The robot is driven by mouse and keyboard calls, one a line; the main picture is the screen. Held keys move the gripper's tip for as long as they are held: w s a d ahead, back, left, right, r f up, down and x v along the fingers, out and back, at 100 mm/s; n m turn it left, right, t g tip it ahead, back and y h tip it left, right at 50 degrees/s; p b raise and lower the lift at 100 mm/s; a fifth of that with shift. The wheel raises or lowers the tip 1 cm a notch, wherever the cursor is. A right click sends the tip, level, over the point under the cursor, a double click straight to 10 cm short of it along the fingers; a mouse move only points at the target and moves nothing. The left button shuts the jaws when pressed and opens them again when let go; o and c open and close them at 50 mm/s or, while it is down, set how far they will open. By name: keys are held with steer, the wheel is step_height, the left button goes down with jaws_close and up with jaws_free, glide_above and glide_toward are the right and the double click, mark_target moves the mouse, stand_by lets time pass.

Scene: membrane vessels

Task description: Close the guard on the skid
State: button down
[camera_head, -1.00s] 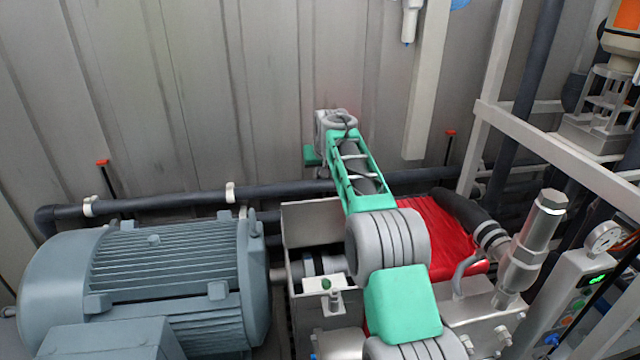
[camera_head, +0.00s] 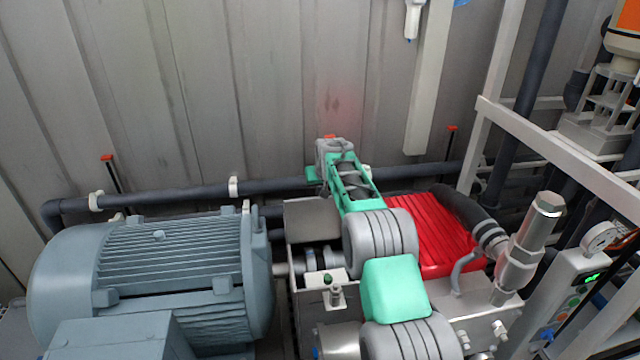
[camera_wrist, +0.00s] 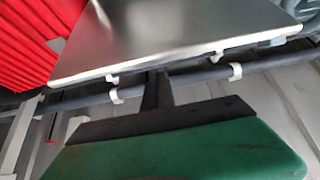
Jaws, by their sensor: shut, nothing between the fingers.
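The guard (camera_head: 305,217) is a flat grey metal panel standing raised at the back of the skid, between the motor and the red ribbed block. The shaft coupling (camera_head: 318,260) shows uncovered in front of it. In the wrist view the guard (camera_wrist: 170,35) is a bright sheet across the top. My gripper (camera_wrist: 157,78) shows there as dark, shut fingers, empty, pointing toward the sheet's lower edge; I cannot tell whether they touch it. In the head view my arm reaches over the skid past the guard's right side, and its fingers are hidden.
A big blue-grey motor (camera_head: 165,275) fills the left. A red ribbed block (camera_head: 432,235) lies right of my arm. A dark pipe (camera_head: 160,194) runs along the back wall. A metal valve (camera_head: 530,245) and a control box with a gauge (camera_head: 600,237) stand at the right.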

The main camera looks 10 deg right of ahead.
steer(key=shift+s+f, duration=0.1)
steer(key=shift+s, duration=0.55)
